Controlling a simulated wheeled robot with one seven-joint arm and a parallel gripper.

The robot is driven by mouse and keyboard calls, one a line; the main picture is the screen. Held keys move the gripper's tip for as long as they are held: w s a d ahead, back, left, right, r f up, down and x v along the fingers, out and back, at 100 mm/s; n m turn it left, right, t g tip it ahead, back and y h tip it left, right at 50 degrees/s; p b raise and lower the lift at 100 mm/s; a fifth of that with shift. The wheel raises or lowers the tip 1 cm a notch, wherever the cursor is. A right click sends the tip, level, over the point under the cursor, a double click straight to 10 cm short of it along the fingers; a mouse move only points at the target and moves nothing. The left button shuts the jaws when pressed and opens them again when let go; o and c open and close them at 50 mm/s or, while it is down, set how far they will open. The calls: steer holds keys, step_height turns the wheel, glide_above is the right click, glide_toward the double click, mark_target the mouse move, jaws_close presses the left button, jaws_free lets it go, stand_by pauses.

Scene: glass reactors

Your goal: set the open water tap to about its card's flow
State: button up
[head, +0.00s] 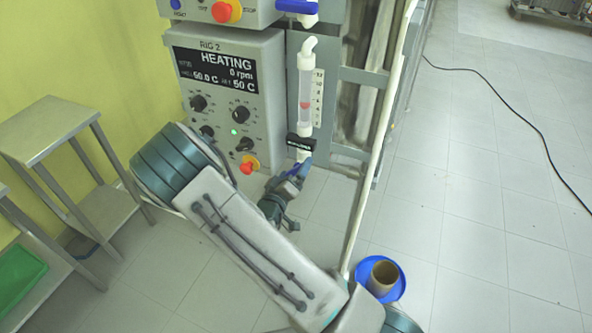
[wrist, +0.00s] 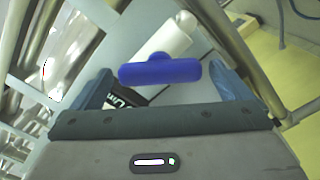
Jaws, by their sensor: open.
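A blue tap handle (wrist: 160,71) sits on a white pipe (wrist: 168,36) in the wrist view. It lies crosswise between the two blue fingers of my gripper (wrist: 161,80), with gaps on both sides. In the head view my gripper (head: 299,173) is at the foot of the flow tube (head: 305,90), largely hiding that tap. The tube holds a red float (head: 305,105) around mid-height beside a numbered scale (head: 318,98). A black card (head: 300,142) is below the tube; its text is too small to read. Part of a black-and-white label (wrist: 125,98) shows behind the handle.
The RIG 2 control box (head: 228,95) with knobs and a red button (head: 247,167) stands left of the tube. Another blue tap handle (head: 297,6) is above. Metal frame posts (head: 385,120) stand at right. A blue dish (head: 392,270) holding a brown ring is on the floor.

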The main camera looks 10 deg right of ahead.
steer(key=b+v, duration=0.1)
steer(key=v, duration=1.1)
steer(key=shift+s+a, duration=0.15)
steer(key=shift+s, duration=0.1)
